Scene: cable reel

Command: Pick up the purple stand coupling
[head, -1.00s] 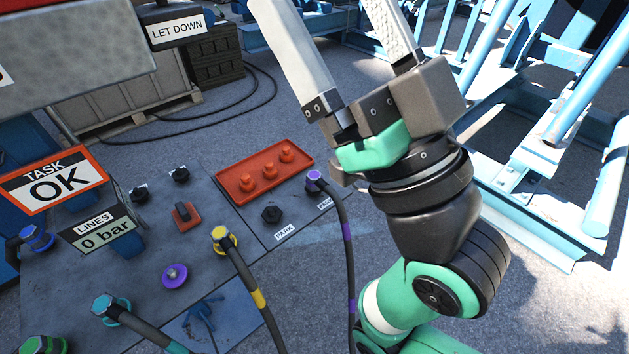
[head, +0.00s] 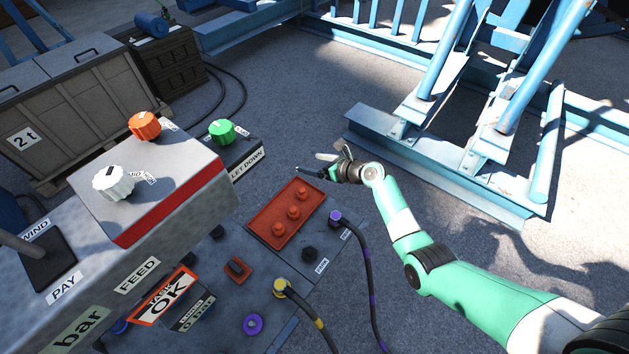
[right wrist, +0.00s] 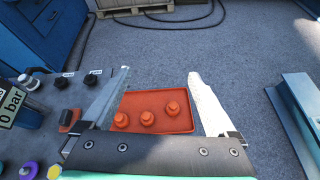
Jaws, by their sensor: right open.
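The purple coupling (head: 335,216) sits on the grey panel near its right edge, on a dark hose with purple bands. A purple round fitting (head: 253,324) is on the same panel, lower left; it shows partly at the bottom left of the right wrist view (right wrist: 30,169). My right gripper (head: 307,163) is open and empty, above and beyond the coupling in the head view. In the right wrist view its fingers (right wrist: 160,92) are spread, with the red tray behind them. The purple coupling does not show there. My left gripper is not in view.
The red tray (head: 264,225) holds orange caps. A yellow coupling (head: 280,286) with its hose and a black knob (head: 309,254) stand near the purple coupling. A control box (head: 150,185) rises at left. A blue frame (head: 440,170) stands at right. Open floor lies between.

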